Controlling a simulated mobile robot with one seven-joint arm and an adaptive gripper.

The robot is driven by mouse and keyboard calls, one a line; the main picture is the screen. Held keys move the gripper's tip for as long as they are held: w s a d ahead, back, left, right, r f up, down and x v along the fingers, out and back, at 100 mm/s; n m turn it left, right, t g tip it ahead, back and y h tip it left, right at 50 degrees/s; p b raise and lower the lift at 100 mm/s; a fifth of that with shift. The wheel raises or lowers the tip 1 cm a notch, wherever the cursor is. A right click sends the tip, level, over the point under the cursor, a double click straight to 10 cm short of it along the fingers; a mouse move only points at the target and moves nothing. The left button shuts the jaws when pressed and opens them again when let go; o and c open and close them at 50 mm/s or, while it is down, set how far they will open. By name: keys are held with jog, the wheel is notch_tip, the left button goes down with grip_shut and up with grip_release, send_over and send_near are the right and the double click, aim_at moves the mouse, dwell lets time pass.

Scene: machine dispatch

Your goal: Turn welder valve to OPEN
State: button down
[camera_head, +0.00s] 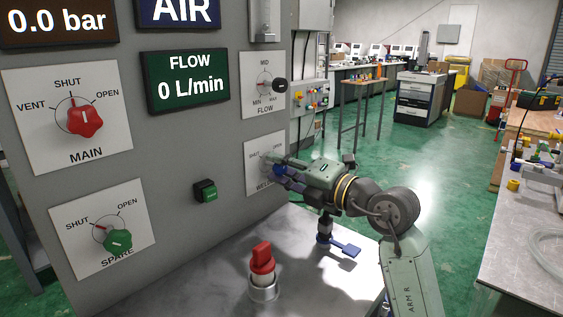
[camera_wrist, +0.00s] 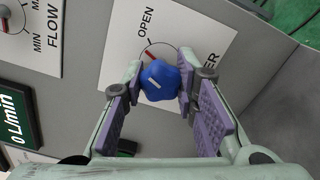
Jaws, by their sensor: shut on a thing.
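The welder valve is a blue lobed knob (camera_wrist: 160,80) on a white plate (camera_wrist: 190,25) in the wrist view. A red pointer shows beside the knob, on the side toward the word OPEN. The end of the WELDER label shows past one finger; the SHUT word is hidden there. My gripper (camera_wrist: 159,84) has its purple-padded fingers shut on the knob, one on each side. In the head view, my gripper (camera_head: 281,171) reaches the plate from the right and covers most of the knob and dial.
The panel also carries a red MAIN knob (camera_head: 84,119), a green SPARE knob (camera_head: 118,240) and a black FLOW knob (camera_head: 280,86). A red-handled fitting (camera_head: 262,260) and a blue lever (camera_head: 345,250) stand below on the grey bench. The FLOW display (camera_head: 185,80) reads 0 L/min.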

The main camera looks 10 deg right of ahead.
jog(key=shift+m+p, duration=1.05)
jog(key=shift+m, duration=0.95)
jog(key=c, duration=1.2)
grip_release()
jog(key=shift+c, duration=0.2)
jog(key=v, duration=1.2)
